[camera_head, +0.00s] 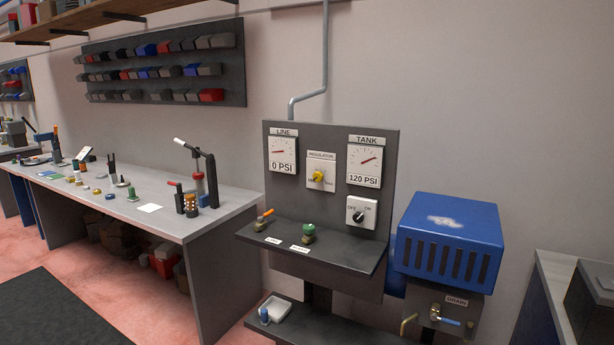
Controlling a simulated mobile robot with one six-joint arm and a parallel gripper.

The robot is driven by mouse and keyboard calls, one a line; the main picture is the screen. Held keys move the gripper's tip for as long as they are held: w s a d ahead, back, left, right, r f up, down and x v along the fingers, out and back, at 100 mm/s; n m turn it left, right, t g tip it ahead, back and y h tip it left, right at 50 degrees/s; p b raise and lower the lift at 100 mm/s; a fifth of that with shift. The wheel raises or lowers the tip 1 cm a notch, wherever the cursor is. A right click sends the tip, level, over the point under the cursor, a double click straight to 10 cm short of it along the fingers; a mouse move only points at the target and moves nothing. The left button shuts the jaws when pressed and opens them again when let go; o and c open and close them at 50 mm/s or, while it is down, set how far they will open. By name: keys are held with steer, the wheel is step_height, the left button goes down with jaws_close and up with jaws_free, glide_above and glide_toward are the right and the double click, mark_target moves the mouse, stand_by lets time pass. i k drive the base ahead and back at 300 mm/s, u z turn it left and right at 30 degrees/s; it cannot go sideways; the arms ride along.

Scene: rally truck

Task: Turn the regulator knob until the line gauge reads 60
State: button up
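The yellow regulator knob (319,176) sits on a white plate labelled REGULATOR, in the middle of the dark upright panel (327,135). The line gauge (283,153) is at the panel's upper left. Its needle points left and its readout says 0 PSI. The tank gauge (364,161) is at the upper right and its readout says 120 PSI. Below it is a switch (360,214) marked OFF and ON, with a dark knob. My gripper is not in view, and nothing touches the regulator knob.
A dark shelf (349,257) juts out below the panel, holding an orange-handled valve (264,219) and a green-topped fitting (308,233). A blue louvred unit (448,237) stands to the right, above a drain valve (436,315). A cluttered grey workbench (229,204) stands left. Floor shows at lower left.

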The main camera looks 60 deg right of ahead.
mark_target(317, 177)
steer(key=z, duration=0.15)
steer(key=i, duration=0.85)
steer(key=z, duration=0.2)
